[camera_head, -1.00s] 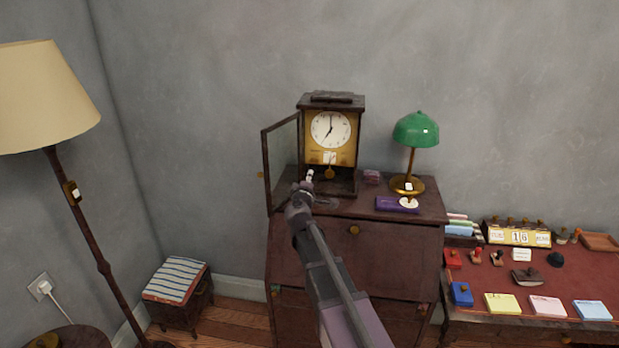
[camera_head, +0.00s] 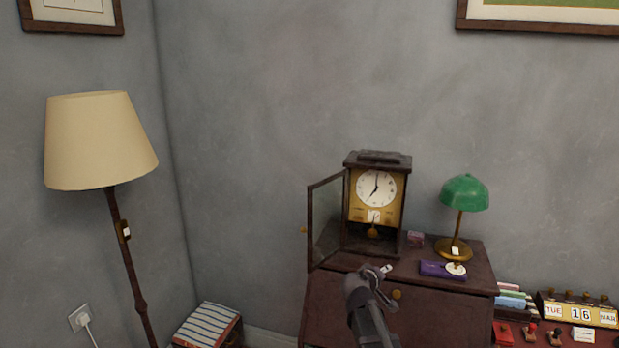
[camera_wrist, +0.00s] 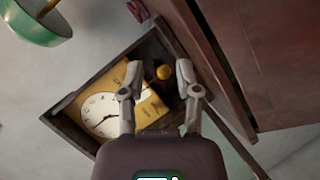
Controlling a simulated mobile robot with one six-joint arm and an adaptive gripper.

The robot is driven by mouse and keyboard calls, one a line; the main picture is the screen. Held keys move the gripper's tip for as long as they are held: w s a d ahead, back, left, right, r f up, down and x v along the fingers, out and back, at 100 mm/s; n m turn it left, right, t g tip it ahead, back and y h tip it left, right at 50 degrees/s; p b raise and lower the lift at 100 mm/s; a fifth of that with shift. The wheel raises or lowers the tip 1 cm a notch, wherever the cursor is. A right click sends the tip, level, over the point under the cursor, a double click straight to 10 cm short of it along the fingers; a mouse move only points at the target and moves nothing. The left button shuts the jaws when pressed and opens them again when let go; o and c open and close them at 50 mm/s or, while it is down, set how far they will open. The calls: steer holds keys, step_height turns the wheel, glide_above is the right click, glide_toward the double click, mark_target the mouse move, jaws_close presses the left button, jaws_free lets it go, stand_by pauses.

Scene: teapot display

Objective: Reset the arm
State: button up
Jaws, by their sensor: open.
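My gripper (camera_head: 378,277) is in front of the brown cabinet (camera_head: 345,311), near its top edge and below the clock. It also shows in the wrist view (camera_wrist: 157,75), with its two fingers apart and nothing between them that it holds. The wooden clock (camera_head: 378,158) stands on the cabinet with its glass door (camera_head: 328,217) swung open to the left. Its white dial and yellow front show, and a round brass pendulum bob (camera_wrist: 163,72) lies beyond the fingers in the wrist view.
A green desk lamp (camera_head: 464,193), a purple case (camera_head: 440,269) and a small pinkish box (camera_head: 416,239) are on the cabinet. A floor lamp (camera_head: 100,145) stands at left by a striped stool (camera_head: 208,325). A calendar (camera_head: 580,312) is at lower right.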

steer(key=s+d+f+m+g+y, duration=0.1)
steer(key=s+f+m+g+y, duration=0.25)
steer(key=s+f+g, duration=0.65)
steer(key=s+a+f+y, duration=0.1)
steer(key=s+a+y, duration=0.1)
steer(key=s, duration=0.5)
steer(key=s+a+f+m+y, duration=0.1)
steer(key=s+a+y, duration=0.2)
steer(key=s, duration=0.4)
steer(key=shift+s+a+g, duration=0.3)
steer(key=shift+a+g, duration=0.1)
steer(key=shift+a, duration=0.15)
steer(key=shift+m, duration=0.25)
